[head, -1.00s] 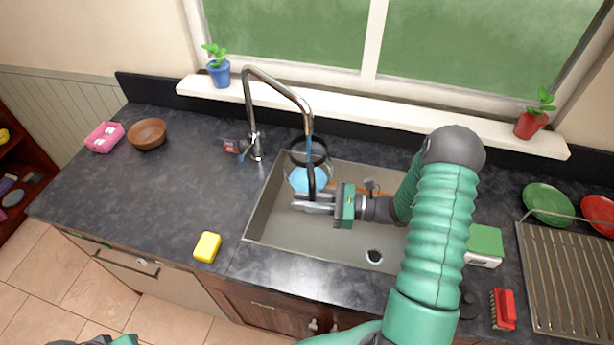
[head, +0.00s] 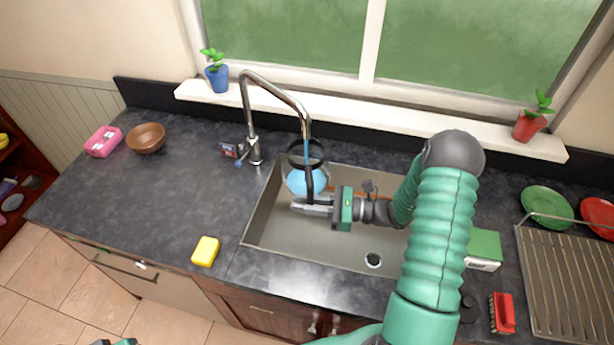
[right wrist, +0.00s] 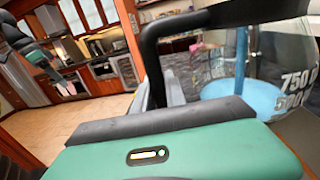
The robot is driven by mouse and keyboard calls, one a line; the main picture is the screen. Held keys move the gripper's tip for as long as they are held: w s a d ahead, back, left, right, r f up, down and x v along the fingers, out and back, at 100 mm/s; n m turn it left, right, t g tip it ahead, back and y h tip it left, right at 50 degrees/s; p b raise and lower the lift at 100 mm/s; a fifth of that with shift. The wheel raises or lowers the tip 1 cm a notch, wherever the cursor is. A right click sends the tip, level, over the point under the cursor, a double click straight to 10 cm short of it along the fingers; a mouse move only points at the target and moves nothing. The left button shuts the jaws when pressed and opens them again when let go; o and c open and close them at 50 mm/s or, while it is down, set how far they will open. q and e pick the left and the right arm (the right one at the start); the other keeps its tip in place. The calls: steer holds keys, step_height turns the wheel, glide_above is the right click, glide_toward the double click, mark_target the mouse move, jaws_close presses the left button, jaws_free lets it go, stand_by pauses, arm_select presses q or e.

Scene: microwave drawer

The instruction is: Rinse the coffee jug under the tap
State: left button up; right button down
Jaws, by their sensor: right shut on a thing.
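The clear coffee jug (head: 296,183) has a black rim and black handle and is held over the sink (head: 290,240). Blue water is in it, and volume markings show on its glass in the right wrist view (right wrist: 290,80). The metal tap (head: 278,84) arches over it, and a blue stream (head: 308,130) runs from the spout into the jug. My right gripper (head: 312,205) is shut on the jug's black handle (right wrist: 152,60). Part of my left arm shows at the bottom left edge of the head view; its jaws cannot be made out.
A yellow sponge (head: 205,251) lies on the counter left of the sink. A brown bowl (head: 146,138) and a pink pack (head: 103,141) are farther left. A green-white box (head: 484,250), red brush (head: 502,313) and dish rack (head: 565,280) are right. The left counter is mostly clear.

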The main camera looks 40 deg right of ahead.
steer(key=shift+s+a+r, duration=0.1)
steer(key=shift+s+a, duration=0.2)
steer(key=shift+s, duration=0.25)
steer(key=shift+a, duration=0.1)
steer(key=a+p, duration=0.1)
steer(key=a, duration=0.6)
steer(key=shift+w+a+p, duration=0.3)
steer(key=shift+w, duration=0.1)
stand_by(0.9)
